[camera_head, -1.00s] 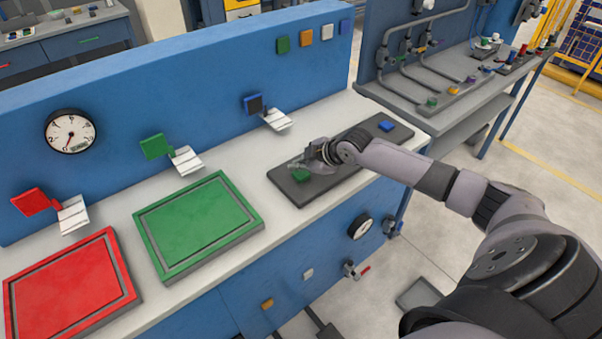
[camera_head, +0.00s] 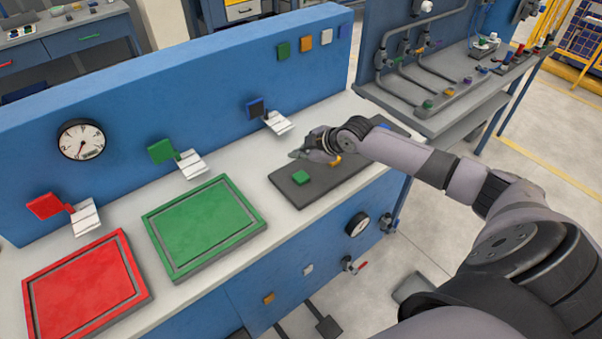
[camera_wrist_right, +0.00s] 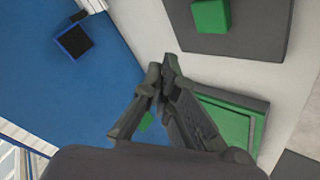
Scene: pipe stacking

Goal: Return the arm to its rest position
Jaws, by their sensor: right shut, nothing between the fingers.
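My right arm comes in from the right in the head view. Its gripper (camera_head: 304,154) hangs above the dark grey board (camera_head: 322,193) on the bench, and its fingers are shut and empty. In the right wrist view the closed fingertips (camera_wrist_right: 162,68) meet with nothing between them. A green block (camera_head: 301,178) sits on the board's left part, apart from the gripper; it also shows in the wrist view (camera_wrist_right: 211,15). A yellow piece (camera_head: 335,160) and a blue piece (camera_head: 384,126) show partly behind my arm. My left gripper is out of view.
A green tray (camera_head: 205,222) and a red tray (camera_head: 86,283) lie on the bench to the left. The blue back panel (camera_head: 225,90) carries a gauge (camera_head: 81,139) and coloured tags. A pipe bench (camera_head: 450,110) stands at the upper right.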

